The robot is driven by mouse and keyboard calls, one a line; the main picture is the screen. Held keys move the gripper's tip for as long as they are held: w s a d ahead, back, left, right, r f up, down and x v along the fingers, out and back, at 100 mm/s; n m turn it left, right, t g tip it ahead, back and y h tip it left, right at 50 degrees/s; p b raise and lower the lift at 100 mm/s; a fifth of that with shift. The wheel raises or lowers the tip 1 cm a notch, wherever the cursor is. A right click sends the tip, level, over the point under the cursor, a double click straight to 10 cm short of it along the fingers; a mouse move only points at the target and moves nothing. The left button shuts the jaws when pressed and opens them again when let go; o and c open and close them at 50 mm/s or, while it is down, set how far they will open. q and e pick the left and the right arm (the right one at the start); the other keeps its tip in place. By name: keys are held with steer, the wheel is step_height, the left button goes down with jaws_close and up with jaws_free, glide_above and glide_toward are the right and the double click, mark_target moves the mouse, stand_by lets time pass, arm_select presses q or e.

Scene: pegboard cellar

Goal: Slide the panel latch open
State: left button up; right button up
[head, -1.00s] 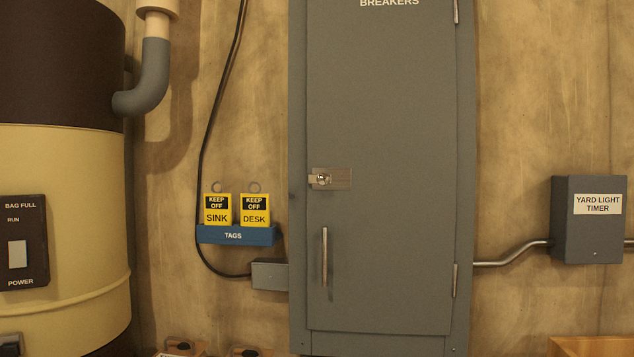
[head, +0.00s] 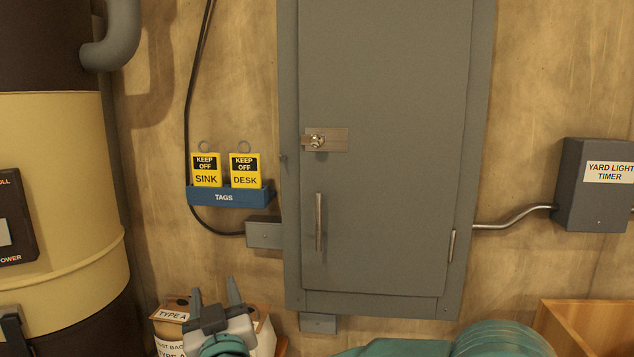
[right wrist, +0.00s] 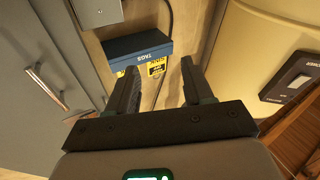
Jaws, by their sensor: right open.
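The panel latch (head: 336,139) is a small metal plate with a round knob at its left part, on the left edge of the grey breaker panel door (head: 385,190). A vertical bar handle (head: 319,222) is below it. My right gripper (head: 214,288) is low in the head view, below and left of the latch and apart from it, with fingers pointing up. In the right wrist view, its two fingers (right wrist: 158,75) are spread with nothing between them.
A blue tag holder (head: 228,196) with yellow SINK and DESK tags hangs left of the panel. A small grey box (head: 263,233) joins a black cable there. Cardboard boxes (head: 170,328) stand below, behind my right gripper. A timer box (head: 597,190) is at right.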

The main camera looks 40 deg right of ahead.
steer(key=s+d+r+m+h, duration=0.3)
steer(key=s+r+h, duration=0.1)
steer(key=r, duration=0.5)
steer(key=m+g+h, duration=0.4)
steer(key=m+h, duration=0.1)
steer(key=h, duration=0.1)
glide_toward(316, 142)
steer(key=p+x, duration=0.6)
steer(key=x, duration=0.2)
steer(key=shift+w+d+r, duration=0.1)
steer(key=shift+r, duration=0.1)
steer(key=shift+w+d, duration=0.1)
steer(key=shift+d, duration=0.2)
